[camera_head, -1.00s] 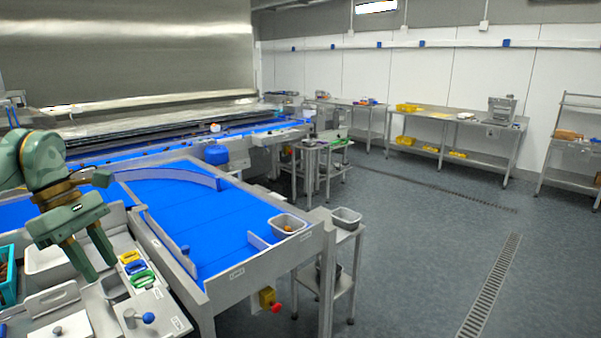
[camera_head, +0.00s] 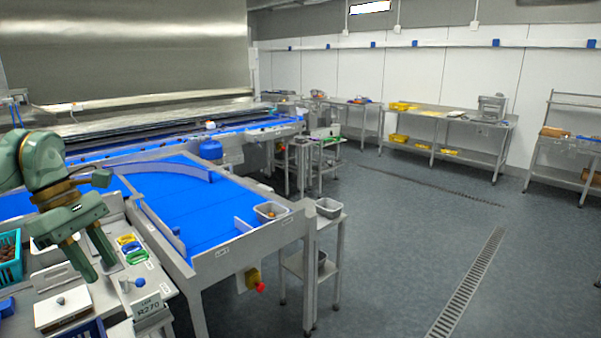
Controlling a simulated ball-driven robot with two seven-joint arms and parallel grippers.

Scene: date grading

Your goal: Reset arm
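My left gripper (camera_head: 91,261) is green and hangs fingers down over the work table at the left. Its two fingers are apart with nothing between them, so it is open. My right arm and gripper do not show.
The blue sorting belt (camera_head: 190,205) with metal rims lies right of the work table. A grey tub (camera_head: 271,211) sits at its end, another (camera_head: 329,207) on a small stand. A teal crate (camera_head: 10,262) stands far left. Open floor (camera_head: 400,235) lies to the right.

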